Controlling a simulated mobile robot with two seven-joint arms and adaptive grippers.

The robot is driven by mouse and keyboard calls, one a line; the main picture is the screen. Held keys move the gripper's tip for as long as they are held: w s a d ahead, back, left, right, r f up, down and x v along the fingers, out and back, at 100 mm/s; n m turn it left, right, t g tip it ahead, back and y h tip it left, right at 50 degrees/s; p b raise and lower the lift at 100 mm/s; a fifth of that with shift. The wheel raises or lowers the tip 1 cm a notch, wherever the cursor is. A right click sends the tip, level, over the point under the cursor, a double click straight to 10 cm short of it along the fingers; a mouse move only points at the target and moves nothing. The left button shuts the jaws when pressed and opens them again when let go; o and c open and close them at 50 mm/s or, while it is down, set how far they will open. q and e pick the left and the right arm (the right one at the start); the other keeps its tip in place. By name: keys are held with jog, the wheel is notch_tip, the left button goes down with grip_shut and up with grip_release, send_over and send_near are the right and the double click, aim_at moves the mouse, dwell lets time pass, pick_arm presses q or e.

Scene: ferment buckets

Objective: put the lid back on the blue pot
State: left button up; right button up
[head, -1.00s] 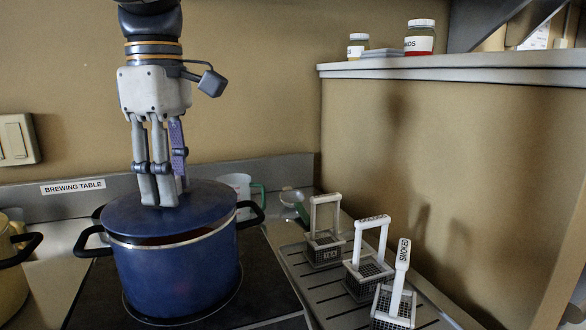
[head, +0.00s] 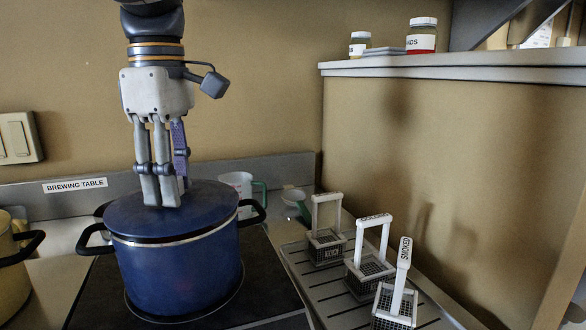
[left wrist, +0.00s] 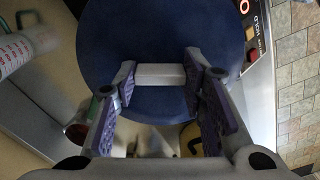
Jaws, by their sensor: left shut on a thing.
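The blue pot (head: 182,280) stands upright on a dark hob plate in the head view. Its round blue lid (head: 212,203) lies over the pot's mouth, close to level. A thin dark band shows between the lid's front edge and the pale rim, and I cannot tell if the lid is fully seated. My left gripper (head: 162,198) points straight down at the lid's middle. In the left wrist view its fingers are shut on the lid's grey bar handle (left wrist: 160,74), with the lid (left wrist: 150,30) beyond. My right gripper is not in view.
A yellow pot (head: 10,270) stands at the left edge, its handle near the blue pot's left handle. A measuring jug (head: 238,184) stands behind. Several wire baskets (head: 368,268) with upright handles stand on a slotted tray (head: 330,293) to the right.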

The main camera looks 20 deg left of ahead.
pick_arm(q)
jog(key=o, duration=1.8)
jog(key=shift+r, duration=3.5)
grip_shut()
jog(key=shift+f, duration=0.25)
